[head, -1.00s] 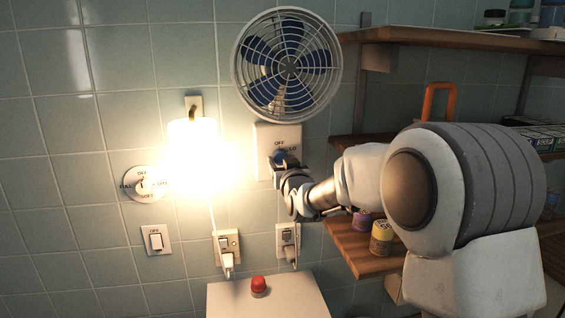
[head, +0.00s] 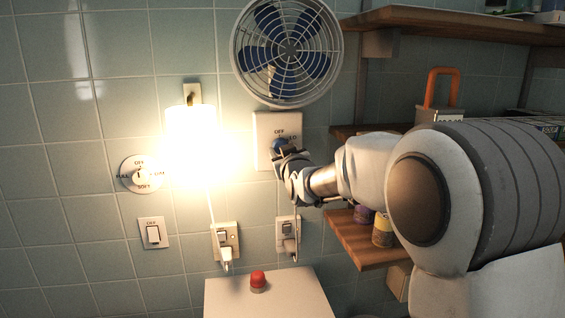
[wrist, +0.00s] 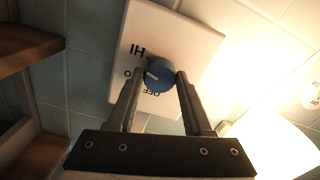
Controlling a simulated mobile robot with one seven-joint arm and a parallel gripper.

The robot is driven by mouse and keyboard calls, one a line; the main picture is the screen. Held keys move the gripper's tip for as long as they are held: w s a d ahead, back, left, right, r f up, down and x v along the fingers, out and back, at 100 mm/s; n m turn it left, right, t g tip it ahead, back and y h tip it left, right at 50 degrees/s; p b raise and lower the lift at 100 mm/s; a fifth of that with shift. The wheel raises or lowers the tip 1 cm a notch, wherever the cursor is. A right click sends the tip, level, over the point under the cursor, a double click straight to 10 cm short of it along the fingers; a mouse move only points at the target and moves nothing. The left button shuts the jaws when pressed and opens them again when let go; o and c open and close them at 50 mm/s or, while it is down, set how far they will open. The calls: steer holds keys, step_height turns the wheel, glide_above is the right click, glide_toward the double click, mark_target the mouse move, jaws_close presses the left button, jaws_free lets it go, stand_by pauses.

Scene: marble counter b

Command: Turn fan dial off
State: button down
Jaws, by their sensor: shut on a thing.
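The blue fan dial (head: 275,145) is on a white plate (head: 261,124) below the round fan (head: 288,90). My gripper (head: 284,153) is at the dial, partly covering it in the head view. In the wrist view, the dial (wrist: 159,76) sits between the two fingers of my gripper (wrist: 161,74), which are shut on its sides. The plate (wrist: 180,45) shows "HI" and "OFF" upside down, with further lettering partly hidden by the left finger. The dial's white mark is on its left side, towards that partly hidden lettering, not at "OFF".
A bright lamp (head: 190,140) hangs left of the plate. A lamp dial (head: 141,174), a switch (head: 152,234) and two outlets (head: 225,240) are on the tiled wall. A red button (head: 258,280) is on a white box below. Wooden shelves (head: 365,240) stand at right.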

steer(key=n+b, duration=0.5)
steer(key=n, duration=0.2)
steer(key=n+b, duration=0.6)
steer(key=n, duration=0.1)
steer(key=n+b, duration=0.5)
steer(key=n, duration=0.2)
steer(key=shift+r, duration=0.25)
stand_by(0.3)
steer(key=shift+c, duration=1.6)
jaws_free()
steer(key=shift+s+f+b, duration=0.1)
steer(key=shift+b, duration=0.25)
steer(key=b+v, duration=0.4)
steer(key=v, duration=1.3)
steer(key=shift+s+d, duration=0.1)
